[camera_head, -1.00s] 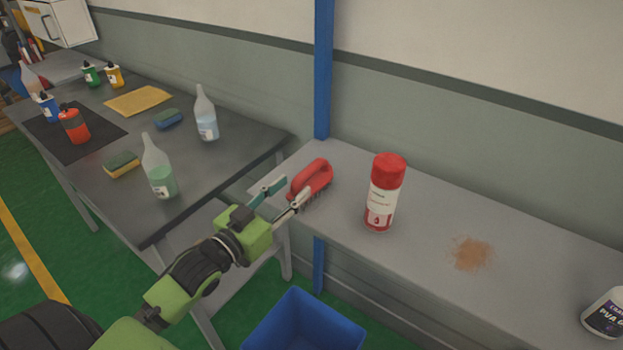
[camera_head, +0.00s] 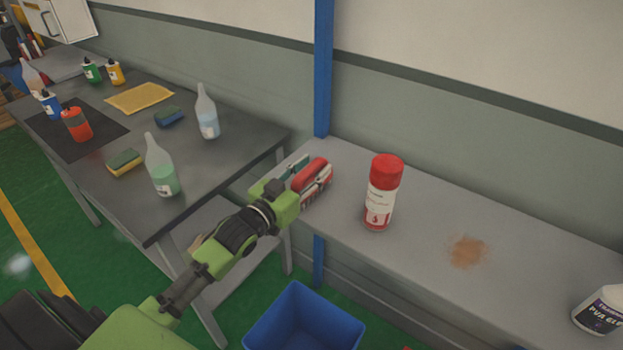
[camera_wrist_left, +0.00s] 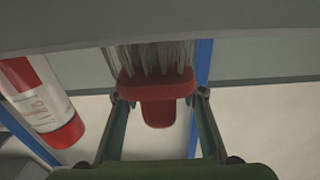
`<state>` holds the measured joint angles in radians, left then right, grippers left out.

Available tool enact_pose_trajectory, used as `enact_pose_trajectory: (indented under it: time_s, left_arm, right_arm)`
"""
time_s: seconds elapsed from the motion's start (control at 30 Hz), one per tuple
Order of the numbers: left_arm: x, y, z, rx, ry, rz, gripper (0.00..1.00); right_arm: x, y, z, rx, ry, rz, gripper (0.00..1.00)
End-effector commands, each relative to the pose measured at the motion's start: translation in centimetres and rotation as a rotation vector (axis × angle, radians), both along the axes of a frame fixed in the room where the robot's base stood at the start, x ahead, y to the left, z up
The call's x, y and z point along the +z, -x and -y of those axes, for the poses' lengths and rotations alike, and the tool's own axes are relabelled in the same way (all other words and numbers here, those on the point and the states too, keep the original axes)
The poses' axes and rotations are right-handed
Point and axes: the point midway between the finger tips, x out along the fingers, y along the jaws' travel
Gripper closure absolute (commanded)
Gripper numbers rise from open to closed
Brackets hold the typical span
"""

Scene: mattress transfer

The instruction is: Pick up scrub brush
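The red scrub brush (camera_head: 313,174) sits at the left end of the grey shelf (camera_head: 430,225), with its handle upward and pale bristles below. It also shows in the left wrist view (camera_wrist_left: 158,88), where that picture appears upside down. My left gripper (camera_head: 304,176) is at the brush, with one finger on each side of it. In the wrist view the fingers (camera_wrist_left: 158,108) stand apart and flank the red body, with small gaps seeming to remain. The bristles' lower ends are partly hidden by the gripper. My right gripper is not in view.
A red and white spray can (camera_head: 382,193) stands right of the brush, near a brown stain (camera_head: 467,251). A blue bin (camera_head: 303,318) is below the shelf. The left table (camera_head: 235,150) holds bottles and sponges. A blue post (camera_head: 323,70) rises behind the brush.

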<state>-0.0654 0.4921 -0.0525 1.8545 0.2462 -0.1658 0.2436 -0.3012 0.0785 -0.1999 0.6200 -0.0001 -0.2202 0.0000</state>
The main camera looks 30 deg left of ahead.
Motion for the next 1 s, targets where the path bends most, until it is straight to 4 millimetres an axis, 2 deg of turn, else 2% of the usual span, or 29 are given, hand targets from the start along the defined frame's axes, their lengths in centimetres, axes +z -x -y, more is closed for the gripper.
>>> enact_pose_trajectory:
  time_s: [0.07,0.2,0.6,0.67,1.0]
  left_arm:
    - [0.0,0.0,0.0,0.0,0.0,0.0,0.63]
    - [0.0,0.0,0.0,0.0,0.0,0.0,0.99]
    - [0.6,0.0,0.0,0.0,-0.001,0.003,1.0]
    - [1.4,0.0,0.0,0.0,-0.001,0.005,1.0]
    - [8.0,0.0,0.0,-0.001,-0.001,0.007,1.0]
  right_arm:
    - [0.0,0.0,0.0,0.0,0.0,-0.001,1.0]
    - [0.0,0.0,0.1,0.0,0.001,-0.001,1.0]
    - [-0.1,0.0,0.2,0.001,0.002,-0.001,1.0]
    - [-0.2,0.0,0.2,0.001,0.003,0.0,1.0]
    - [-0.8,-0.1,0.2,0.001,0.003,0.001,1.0]
